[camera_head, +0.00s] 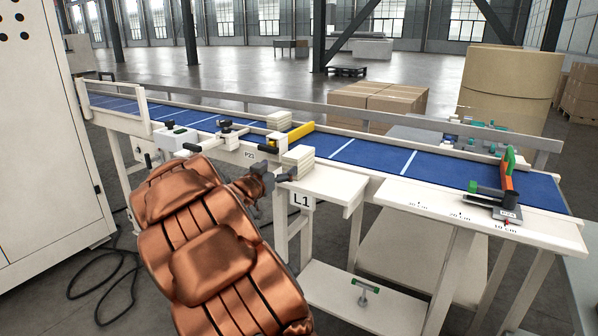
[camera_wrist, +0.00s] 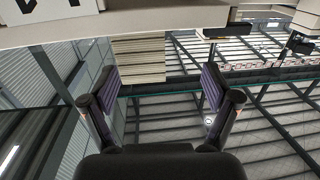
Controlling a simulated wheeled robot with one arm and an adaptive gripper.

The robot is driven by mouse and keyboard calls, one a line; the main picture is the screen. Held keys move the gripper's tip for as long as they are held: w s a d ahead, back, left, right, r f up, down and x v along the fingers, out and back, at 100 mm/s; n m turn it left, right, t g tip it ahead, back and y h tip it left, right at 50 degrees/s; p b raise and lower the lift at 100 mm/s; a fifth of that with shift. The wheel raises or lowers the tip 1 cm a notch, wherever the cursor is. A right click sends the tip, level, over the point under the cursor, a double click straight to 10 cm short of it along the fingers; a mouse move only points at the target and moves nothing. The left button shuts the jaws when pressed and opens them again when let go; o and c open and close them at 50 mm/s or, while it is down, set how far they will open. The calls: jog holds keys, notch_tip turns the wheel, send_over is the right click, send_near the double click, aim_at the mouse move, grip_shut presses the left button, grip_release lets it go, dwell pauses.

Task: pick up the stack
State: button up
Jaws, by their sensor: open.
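A cream stack of thin flat layers (camera_head: 298,163) stands upright at the near edge of the conveyor table, by the L1 label. My gripper (camera_head: 280,177) is close beside it, at the end of my copper-coloured arm. In the wrist view the layered stack (camera_wrist: 140,60) shows beyond the fingertips, nearer the left finger. My gripper (camera_wrist: 160,88) is open, with nothing between its fingers. Contact with the stack is not visible. A second similar pale stack (camera_head: 279,120) sits farther back on the conveyor.
White clamp fixtures (camera_head: 180,139) stand to the left. A green and orange tool (camera_head: 508,172) is at the right end. The white side table (camera_head: 425,198) is mostly clear.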

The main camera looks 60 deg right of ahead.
aim_at(299, 160)
jog(key=shift+s+d+f+m+g+h, duration=0.15)
jog(key=shift+s+d+m+g+h, duration=0.15)
jog(key=shift+s+d+g, duration=0.4)
jog(key=shift+s+d, duration=0.1)
jog(key=shift+d, duration=0.05)
jog(key=shift+d+p, duration=0.45)
jog(key=shift+d, duration=3.1)
jog(key=c, duration=1.2)
